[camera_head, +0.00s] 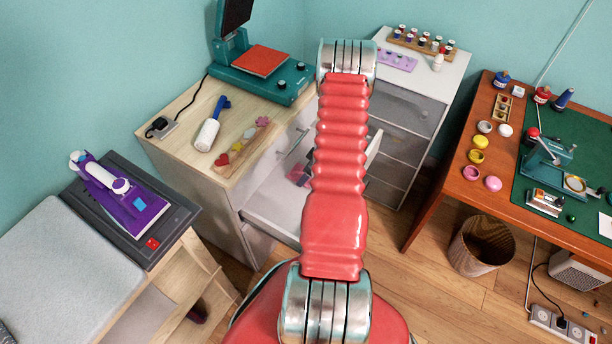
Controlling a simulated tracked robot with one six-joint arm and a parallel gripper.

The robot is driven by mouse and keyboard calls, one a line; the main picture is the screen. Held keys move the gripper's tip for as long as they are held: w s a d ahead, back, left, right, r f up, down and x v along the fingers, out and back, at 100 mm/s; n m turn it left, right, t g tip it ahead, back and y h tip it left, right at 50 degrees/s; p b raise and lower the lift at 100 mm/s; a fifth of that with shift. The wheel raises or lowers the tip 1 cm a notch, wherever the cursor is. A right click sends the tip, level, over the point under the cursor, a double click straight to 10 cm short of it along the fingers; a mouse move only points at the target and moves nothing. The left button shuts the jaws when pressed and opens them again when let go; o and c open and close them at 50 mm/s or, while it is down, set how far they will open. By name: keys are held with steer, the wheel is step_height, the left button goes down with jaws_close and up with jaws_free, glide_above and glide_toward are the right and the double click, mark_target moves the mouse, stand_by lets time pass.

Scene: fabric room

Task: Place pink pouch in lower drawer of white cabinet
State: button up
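The white cabinet (228,215) with a pale wood top stands left of centre. One of its drawers (272,207) is pulled out, below a closed front with a handle. A small pink and dark item (298,175) lies inside the open drawer, partly hidden behind my red arm; I cannot tell whether it is the pink pouch. My arm crosses the middle of the view and hides part of the drawer. My gripper is out of sight.
A teal heat press (262,72), lint roller (208,133) and wooden board (240,147) are on the cabinet top. A grey-drawered cabinet (405,110) stands behind. An orange-brown table (455,170) and a wicker basket (482,245) are right; an iron (125,200) is left.

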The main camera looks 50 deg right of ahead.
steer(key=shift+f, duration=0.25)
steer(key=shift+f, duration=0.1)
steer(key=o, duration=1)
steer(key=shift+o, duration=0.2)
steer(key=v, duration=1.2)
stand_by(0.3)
